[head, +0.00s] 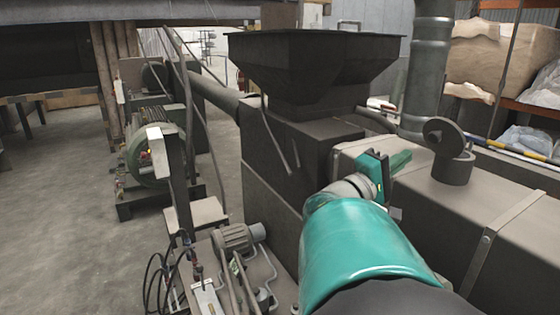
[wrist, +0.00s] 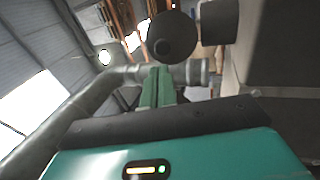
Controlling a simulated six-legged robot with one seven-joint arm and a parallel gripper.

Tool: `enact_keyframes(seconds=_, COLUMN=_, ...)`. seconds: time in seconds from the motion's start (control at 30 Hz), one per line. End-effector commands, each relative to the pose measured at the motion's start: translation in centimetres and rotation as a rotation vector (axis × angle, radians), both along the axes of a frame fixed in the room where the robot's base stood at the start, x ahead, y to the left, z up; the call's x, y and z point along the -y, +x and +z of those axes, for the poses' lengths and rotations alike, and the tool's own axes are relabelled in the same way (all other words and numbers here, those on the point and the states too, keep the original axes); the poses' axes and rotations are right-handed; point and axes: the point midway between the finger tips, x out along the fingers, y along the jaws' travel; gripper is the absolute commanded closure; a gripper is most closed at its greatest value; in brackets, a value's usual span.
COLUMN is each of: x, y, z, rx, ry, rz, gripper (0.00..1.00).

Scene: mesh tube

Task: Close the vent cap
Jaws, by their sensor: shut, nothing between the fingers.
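The vent cap (head: 443,135) is a dark round disc standing open, tilted up at the rim of a short dark vent pipe (head: 453,170). The pipe stands on top of the long grey machine housing at the right. In the wrist view the cap (wrist: 172,38) shows as a disc beyond my fingertips, with the pipe (wrist: 220,22) to its right. My gripper (head: 402,160) has green fingers, shut and empty. It is to the left of the cap and pipe in the head view, and apart from them. The fingers (wrist: 160,72) also show in the wrist view, pointing toward the cap.
The grey housing (head: 505,210) has a raised strap across its top. A large dark hopper (head: 310,65) stands behind my arm, and a vertical grey duct (head: 430,65) rises behind the cap. Shelves with bags (head: 528,140) are at the far right. Open floor (head: 55,220) is at the left.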

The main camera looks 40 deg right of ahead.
Motion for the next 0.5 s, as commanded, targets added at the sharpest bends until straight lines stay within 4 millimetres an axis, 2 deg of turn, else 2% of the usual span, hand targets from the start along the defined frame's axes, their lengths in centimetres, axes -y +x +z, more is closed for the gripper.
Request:
enact_keyframes(seconds=0.1, x=2.4, y=-0.6, z=0.7, rx=0.000, ry=0.001, rz=-0.005, gripper=1.00)
enact_keyframes(seconds=0.3, x=5.6, y=-1.3, z=1.8, rx=-0.001, ry=0.000, rz=-0.006, gripper=1.00)
enact_keyframes(seconds=0.5, x=7.0, y=-1.6, z=2.3, rx=-0.001, ry=0.000, rz=-0.004, gripper=1.00)
